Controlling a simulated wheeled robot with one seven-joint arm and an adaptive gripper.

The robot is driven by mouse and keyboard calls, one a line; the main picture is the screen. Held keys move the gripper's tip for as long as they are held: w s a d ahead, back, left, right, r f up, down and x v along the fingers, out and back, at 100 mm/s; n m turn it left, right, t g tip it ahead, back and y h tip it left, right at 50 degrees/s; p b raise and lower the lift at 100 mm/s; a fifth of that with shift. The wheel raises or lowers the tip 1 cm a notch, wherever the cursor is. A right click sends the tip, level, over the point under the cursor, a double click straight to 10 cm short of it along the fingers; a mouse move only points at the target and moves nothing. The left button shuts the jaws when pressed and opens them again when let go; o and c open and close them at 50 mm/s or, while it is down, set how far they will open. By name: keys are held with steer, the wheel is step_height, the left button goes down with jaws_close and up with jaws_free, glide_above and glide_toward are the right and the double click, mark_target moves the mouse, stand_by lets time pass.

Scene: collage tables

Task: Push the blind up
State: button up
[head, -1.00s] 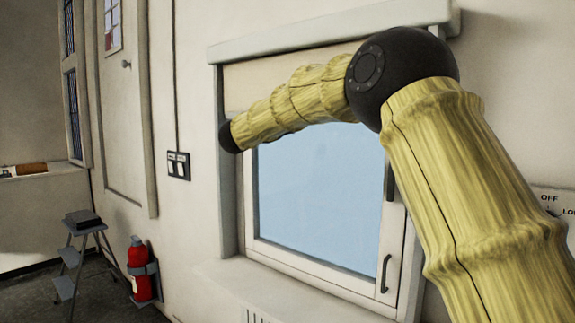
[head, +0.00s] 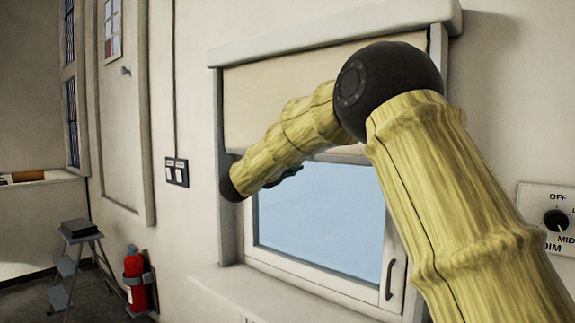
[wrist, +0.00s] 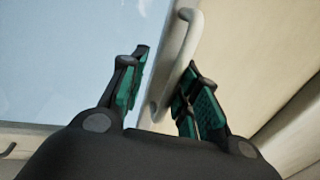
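The beige blind (head: 275,95) hangs over the upper part of the window in the head view, with its lower edge (head: 345,155) partly behind my arm. In the wrist view the blind (wrist: 255,45) fills the upper right, beside its pale bottom rail. A cream curved handle (wrist: 188,45) stands at that rail. My gripper (wrist: 167,60) is open, with its two green-padded fingers apart and the handle between and beyond the tips. I cannot tell whether either finger touches it. In the head view my gripper (head: 285,176) is mostly hidden behind my arm.
The window pane (head: 320,215) shows below the blind, with a handle (head: 390,280) on its frame. A wall switch (head: 176,172) is to the left and a dial panel (head: 556,215) to the right. A fire extinguisher (head: 135,275) and step stool (head: 75,240) stand at left.

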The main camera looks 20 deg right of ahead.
steer(key=shift+s+d, duration=0.1)
steer(key=shift+d, duration=0.05)
steer(key=b+v, duration=0.5)
steer(key=v, duration=0.7)
steer(key=shift+a, duration=0.25)
stand_by(1.3)
steer(key=shift+s+b, duration=0.1)
steer(key=shift+b, duration=0.45)
steer(key=shift+p, duration=0.3)
